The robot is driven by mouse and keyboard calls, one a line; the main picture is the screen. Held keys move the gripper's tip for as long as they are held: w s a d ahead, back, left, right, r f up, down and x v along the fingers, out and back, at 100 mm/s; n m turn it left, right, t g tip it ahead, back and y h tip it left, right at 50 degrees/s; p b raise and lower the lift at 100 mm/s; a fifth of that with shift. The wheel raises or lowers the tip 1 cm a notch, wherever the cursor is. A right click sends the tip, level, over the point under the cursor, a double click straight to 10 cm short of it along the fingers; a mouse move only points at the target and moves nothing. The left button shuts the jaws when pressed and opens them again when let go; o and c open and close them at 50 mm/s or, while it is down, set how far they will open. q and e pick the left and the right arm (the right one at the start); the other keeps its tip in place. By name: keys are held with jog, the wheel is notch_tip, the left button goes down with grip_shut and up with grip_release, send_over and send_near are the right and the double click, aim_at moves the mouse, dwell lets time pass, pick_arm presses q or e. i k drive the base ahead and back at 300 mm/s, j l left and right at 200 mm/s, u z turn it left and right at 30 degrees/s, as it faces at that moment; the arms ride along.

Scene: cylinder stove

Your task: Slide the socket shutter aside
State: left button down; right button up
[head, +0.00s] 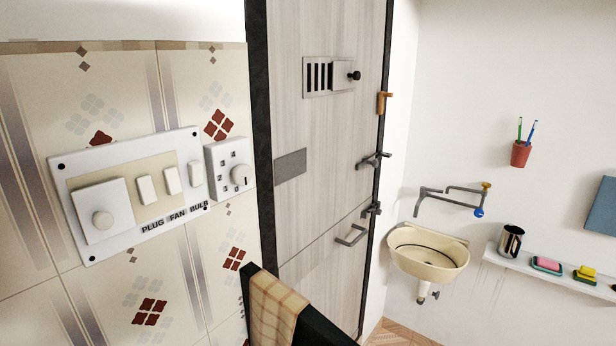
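A white switch panel (128,247) is fixed to the tiled wall at the left. At its left end is a square white cover with a round knob, which looks like the socket shutter (88,197). It sits above and left of the word PLUG, and no socket holes show. Rocker switches (146,190) stand to its right, with FAN and BULB printed below. Neither of my grippers is in view.
A dial regulator (229,168) is beside the panel. Below, a checked cloth (274,305) hangs over a dark rail (318,328). A door (330,145) with a vent slider (341,77), a basin (429,252) and a shelf (524,257) are to the right. The space before the panel looks clear.

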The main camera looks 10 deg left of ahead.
aim_at(104, 210)
jog(key=k+u, duration=0.2)
jog(key=u, duration=1)
